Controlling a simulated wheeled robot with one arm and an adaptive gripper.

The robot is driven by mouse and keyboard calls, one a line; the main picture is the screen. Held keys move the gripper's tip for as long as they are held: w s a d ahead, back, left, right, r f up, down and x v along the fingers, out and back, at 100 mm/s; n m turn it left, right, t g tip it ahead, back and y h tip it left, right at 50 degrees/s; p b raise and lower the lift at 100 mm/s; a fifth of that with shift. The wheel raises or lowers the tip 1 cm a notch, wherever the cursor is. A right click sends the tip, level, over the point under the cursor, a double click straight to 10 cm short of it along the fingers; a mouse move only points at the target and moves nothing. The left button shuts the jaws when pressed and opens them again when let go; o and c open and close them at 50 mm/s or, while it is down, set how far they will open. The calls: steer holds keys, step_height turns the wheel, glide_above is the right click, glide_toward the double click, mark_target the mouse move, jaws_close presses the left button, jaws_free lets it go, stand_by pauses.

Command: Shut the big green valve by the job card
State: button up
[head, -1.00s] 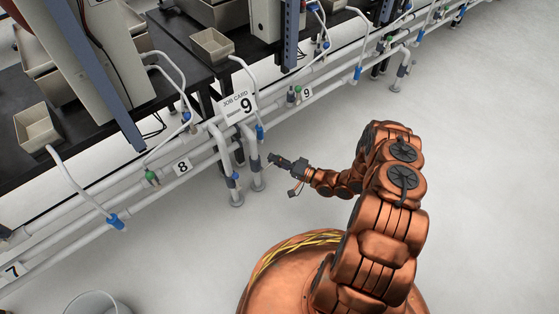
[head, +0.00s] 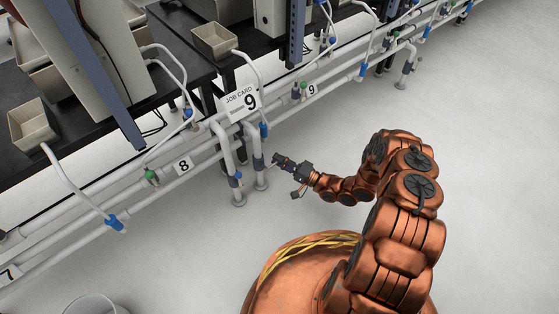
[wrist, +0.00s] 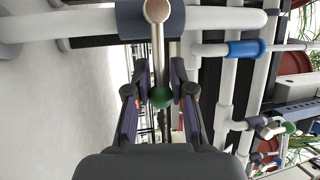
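In the wrist view, a metal lever with a large green ball knob (wrist: 160,98) stands out from a dark grey valve body (wrist: 150,22) on a white pipe. My gripper (wrist: 159,64) is open, one finger on each side of the lever, with the knob between them. I cannot tell whether either finger touches it. In the head view, my gripper (head: 276,158) is beside the front upright pipe (head: 254,147), near its dark grey band; the knob is too small to make out there. The job card (head: 241,102) with a 9 hangs just above.
Smaller valves are close by: a green one (head: 304,86) near the small 9 plate and a green one (head: 152,175) near plate 8 (head: 183,165). White pipes run along the black benches. A bucket (head: 95,304) stands at lower left. The floor to the right is clear.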

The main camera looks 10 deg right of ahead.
steer(key=o, duration=0.5)
steer(key=shift+f, duration=0.1)
steer(key=shift+c, duration=0.2)
steer(key=v, duration=1.2)
